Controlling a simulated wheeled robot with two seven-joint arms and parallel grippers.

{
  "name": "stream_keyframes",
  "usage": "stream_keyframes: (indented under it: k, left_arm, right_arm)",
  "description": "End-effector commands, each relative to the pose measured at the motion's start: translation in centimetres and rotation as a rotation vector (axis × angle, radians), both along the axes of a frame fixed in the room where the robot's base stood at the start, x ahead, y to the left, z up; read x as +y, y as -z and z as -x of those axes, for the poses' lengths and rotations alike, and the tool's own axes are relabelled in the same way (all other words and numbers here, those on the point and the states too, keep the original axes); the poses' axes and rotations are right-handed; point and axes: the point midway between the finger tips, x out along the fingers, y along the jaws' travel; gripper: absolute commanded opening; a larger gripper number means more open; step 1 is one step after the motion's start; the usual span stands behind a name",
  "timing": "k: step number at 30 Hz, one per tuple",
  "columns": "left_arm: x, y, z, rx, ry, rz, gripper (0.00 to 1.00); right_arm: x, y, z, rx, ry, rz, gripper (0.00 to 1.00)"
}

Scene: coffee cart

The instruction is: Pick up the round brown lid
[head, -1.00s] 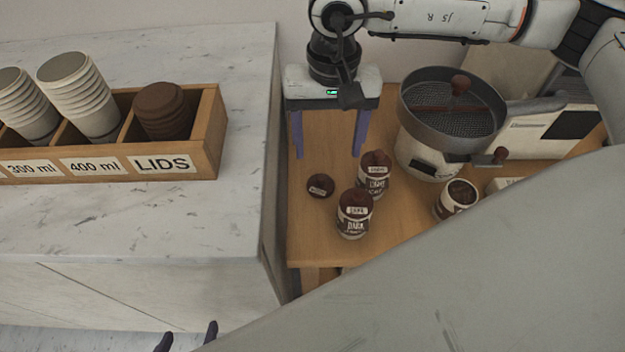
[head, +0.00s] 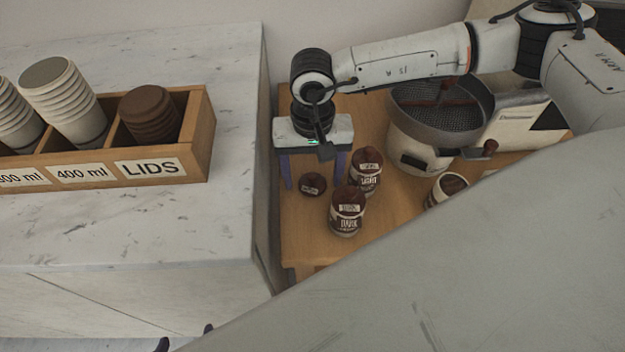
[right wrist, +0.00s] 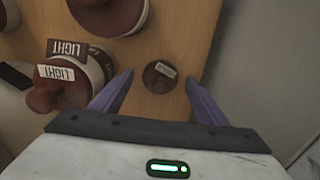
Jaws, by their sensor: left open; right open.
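The round brown lid (head: 312,187) lies flat on the wooden table, left of two jars, with a small pale label on it. It also shows in the right wrist view (right wrist: 158,84), between the fingertips in the picture. My right gripper (head: 313,178) is open and empty, pointing down above the lid, one finger to each side. It also shows in the right wrist view (right wrist: 159,76). I cannot tell the exact height left. My left gripper (head: 184,339) is open at the bottom edge of the head view, far from the lid; only its fingertips show.
A lidded LIGHT jar (head: 365,174) stands close right of the lid, and a lidded DARK jar (head: 346,212) in front. A round machine with a mesh top (head: 415,150) stands further right. A marble counter (head: 226,225) with a wooden cup and lid box (head: 203,140) is left.

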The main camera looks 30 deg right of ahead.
Motion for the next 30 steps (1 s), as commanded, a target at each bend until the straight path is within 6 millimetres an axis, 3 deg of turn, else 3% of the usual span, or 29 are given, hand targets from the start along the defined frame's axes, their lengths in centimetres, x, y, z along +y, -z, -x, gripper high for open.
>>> stream_keyframes:
  k: [4, 12, 22, 30]
  left_arm:
    - [0.0, 0.0, 0.0, 0.000, -0.001, -0.001, 0.66]
    - [0.0, 0.0, 0.0, 0.000, -0.001, -0.001, 0.66]
    - [0.0, 0.0, -0.1, -0.001, 0.000, -0.001, 0.66]
    - [0.0, 0.0, -0.1, -0.001, 0.000, -0.001, 0.66]
  right_arm:
    - [0.0, 0.0, 0.0, 0.000, 0.000, 0.000, 0.67]
    - [0.0, -0.1, 0.0, -0.001, 0.001, 0.000, 0.23]
    - [0.0, -1.0, -0.1, -0.004, 0.001, 0.000, 0.23]
    - [0.0, -6.1, -0.1, -0.005, 0.000, -0.002, 0.23]
